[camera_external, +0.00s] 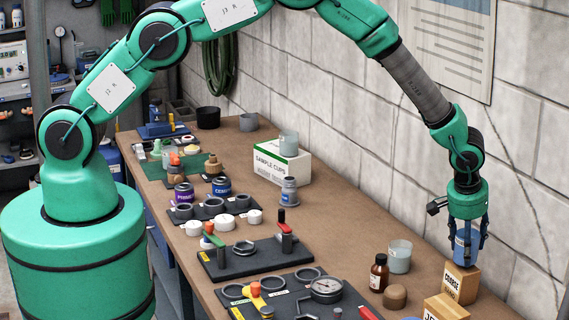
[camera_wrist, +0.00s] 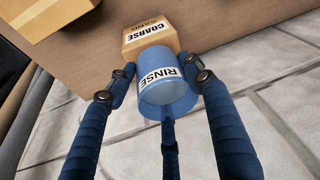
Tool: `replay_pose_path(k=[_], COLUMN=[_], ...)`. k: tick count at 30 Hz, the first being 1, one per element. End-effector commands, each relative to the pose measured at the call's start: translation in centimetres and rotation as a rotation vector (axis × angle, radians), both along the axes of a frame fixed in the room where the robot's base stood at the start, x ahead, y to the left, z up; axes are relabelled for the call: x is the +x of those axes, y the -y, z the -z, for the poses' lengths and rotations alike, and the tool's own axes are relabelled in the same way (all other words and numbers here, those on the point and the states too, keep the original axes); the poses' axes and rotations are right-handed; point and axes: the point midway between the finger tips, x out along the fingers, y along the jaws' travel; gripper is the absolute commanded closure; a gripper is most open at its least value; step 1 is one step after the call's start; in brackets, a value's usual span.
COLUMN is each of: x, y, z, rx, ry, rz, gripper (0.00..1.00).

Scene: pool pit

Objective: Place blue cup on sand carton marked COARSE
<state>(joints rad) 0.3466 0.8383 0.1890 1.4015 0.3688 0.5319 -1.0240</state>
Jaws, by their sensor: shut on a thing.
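My gripper (camera_external: 468,235) is shut on a blue cup (camera_external: 461,246) at the right end of the bench. In the wrist view the blue cup (camera_wrist: 165,88) carries a RINSE label and sits between the fingers of my gripper (camera_wrist: 160,85). The sand carton marked COARSE (camera_external: 460,284) is a small tan box directly below the cup. The carton also shows in the wrist view (camera_wrist: 148,36), just beyond the cup. The cup's lower end is at the carton's top; whether they touch I cannot tell.
A second tan carton (camera_external: 445,308) stands in front of the COARSE one. A brown bottle (camera_external: 379,273), a clear cup (camera_external: 399,257) and a brown round piece (camera_external: 395,297) stand to the left. The block wall (camera_external: 525,180) is close behind.

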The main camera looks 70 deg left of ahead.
Motion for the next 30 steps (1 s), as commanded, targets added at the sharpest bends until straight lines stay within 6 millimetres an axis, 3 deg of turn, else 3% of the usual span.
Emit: replay_pose_path(k=[6,19,20,22,23,30], x=[0.1,0.1,0.0,0.0,0.0,0.0], y=[0.0,0.0,0.0,0.0,0.0,0.0], z=[1.1,1.5,1.6,1.5,1.5,1.4], rx=[-0.001,-0.001,-0.001,-0.001,-0.001,-0.001], ry=[0.001,0.001,0.001,0.001,0.001,0.001], rz=[0.0,0.0,0.0,0.0,0.0,0.0], gripper=[0.8,0.8,0.47,0.33,0.29,0.29])
